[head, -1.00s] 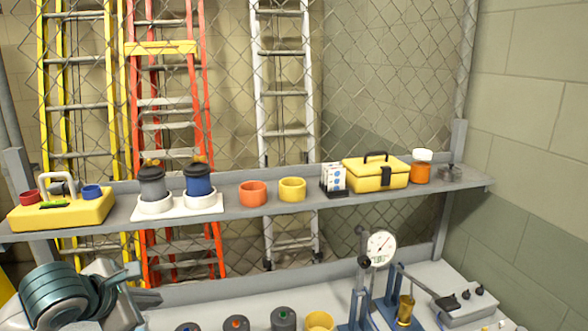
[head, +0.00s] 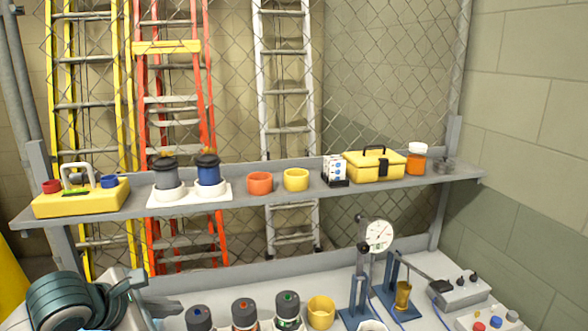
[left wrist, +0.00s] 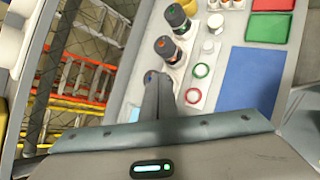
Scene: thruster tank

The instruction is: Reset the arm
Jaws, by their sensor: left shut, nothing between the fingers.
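My left gripper (head: 160,300) is at the lower left of the head view, in front of the shelf and above the workbench's left end. In the left wrist view its two fingers (left wrist: 158,95) lie together, shut and empty. Their tips point towards several dark bottles (left wrist: 166,50) on the bench and look apart from them. My right gripper is in neither view.
A grey shelf (head: 118,215) holds a yellow lockout box (head: 80,197), two canisters, cups and a yellow toolbox (head: 374,164). On the bench stand bottles (head: 288,310), a yellow cup (head: 320,313) and a dial gauge (head: 379,235). A blue mat (left wrist: 251,80) is clear.

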